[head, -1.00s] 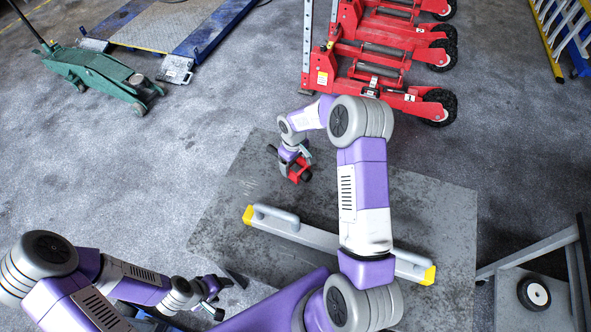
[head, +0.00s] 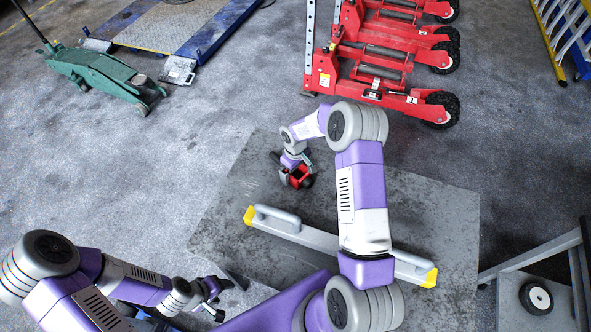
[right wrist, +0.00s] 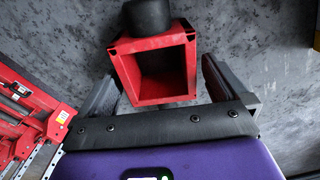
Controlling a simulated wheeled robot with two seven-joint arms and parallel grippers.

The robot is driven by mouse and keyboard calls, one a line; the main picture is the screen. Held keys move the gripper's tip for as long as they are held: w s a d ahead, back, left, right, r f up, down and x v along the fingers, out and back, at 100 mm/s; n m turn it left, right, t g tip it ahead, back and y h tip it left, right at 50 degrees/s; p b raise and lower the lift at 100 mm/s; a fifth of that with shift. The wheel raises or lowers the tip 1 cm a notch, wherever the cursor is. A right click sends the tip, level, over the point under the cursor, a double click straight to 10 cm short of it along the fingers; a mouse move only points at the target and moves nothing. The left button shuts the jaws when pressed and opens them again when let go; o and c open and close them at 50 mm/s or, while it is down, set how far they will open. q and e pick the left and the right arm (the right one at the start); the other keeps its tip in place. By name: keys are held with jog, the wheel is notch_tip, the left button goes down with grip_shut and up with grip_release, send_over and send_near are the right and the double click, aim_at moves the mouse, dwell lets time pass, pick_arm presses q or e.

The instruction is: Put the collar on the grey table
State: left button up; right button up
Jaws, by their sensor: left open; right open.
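The collar (head: 299,177) is a red, square, hollow block with a dark round knob, seen over the grey table (head: 420,220). In the right wrist view the collar (right wrist: 153,72) shows its open square end, between the two fingers. My right gripper (head: 293,169) is open around it, with a gap beside the fingers. Whether the collar rests flat on the table is hard to tell. My left gripper (head: 214,301) is open and empty near the table's lower left edge.
A grey bar with yellow ends (head: 330,240) lies across the table under my right arm. Red trolley jacks (head: 380,70) stand behind, a green jack (head: 105,75) at the far left. A grey frame with a wheel (head: 536,297) stands at the right.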

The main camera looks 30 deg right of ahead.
notch_tip(320, 180, up, 12)
jog(key=p, duration=0.1)
jog(key=shift+r, duration=0.15)
dwell(0.3)
dwell(0.3)
